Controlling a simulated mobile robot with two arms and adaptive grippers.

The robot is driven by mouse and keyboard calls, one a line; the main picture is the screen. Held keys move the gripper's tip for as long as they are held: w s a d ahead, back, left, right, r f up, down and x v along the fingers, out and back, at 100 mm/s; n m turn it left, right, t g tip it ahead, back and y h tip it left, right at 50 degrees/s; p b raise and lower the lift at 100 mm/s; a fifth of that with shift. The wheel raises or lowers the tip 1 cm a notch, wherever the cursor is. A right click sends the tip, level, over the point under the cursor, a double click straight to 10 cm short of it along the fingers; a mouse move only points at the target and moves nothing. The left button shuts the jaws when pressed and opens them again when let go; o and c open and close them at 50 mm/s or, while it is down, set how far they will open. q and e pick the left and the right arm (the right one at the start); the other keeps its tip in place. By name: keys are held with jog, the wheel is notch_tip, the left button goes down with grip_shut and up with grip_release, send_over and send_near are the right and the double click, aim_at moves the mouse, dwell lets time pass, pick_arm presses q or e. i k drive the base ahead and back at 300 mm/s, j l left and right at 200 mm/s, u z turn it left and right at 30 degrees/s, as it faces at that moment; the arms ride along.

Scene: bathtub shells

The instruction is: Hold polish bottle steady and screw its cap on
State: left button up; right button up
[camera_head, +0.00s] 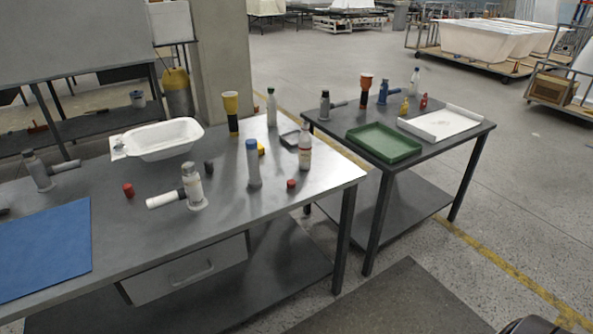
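No gripper of mine shows in the head view. Several bottles stand on the near grey workbench (110,235), and I cannot tell for sure which one is the polish bottle. A white bottle (305,154) with a narrow neck and a reddish label stands upright near the bench's right end. A small red cap-like piece (291,184) lies on the bench just in front of it, apart from it. Another red cap-like piece (128,190) lies farther left. A grey cylinder with a blue top (254,164) stands left of the white bottle. Labels are too small to read.
A white tub-shaped basin (165,139), a grey tool with a white roller-like part (192,186) and a blue mat (45,248) are on the bench. A second table (440,145) holds a green tray (383,142) and a white tray (441,122). Floor shows between the tables.

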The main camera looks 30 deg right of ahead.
aim_at(305, 148)
jog(key=i+l, duration=0.15)
jog(key=l, duration=0.2)
jog(key=i+l, duration=0.15)
jog(key=l, duration=0.25)
jog(key=i+l, duration=0.15)
jog(key=l, duration=0.2)
jog(key=i+l, duration=0.15)
jog(key=l, duration=0.2)
jog(key=k+z, duration=0.05)
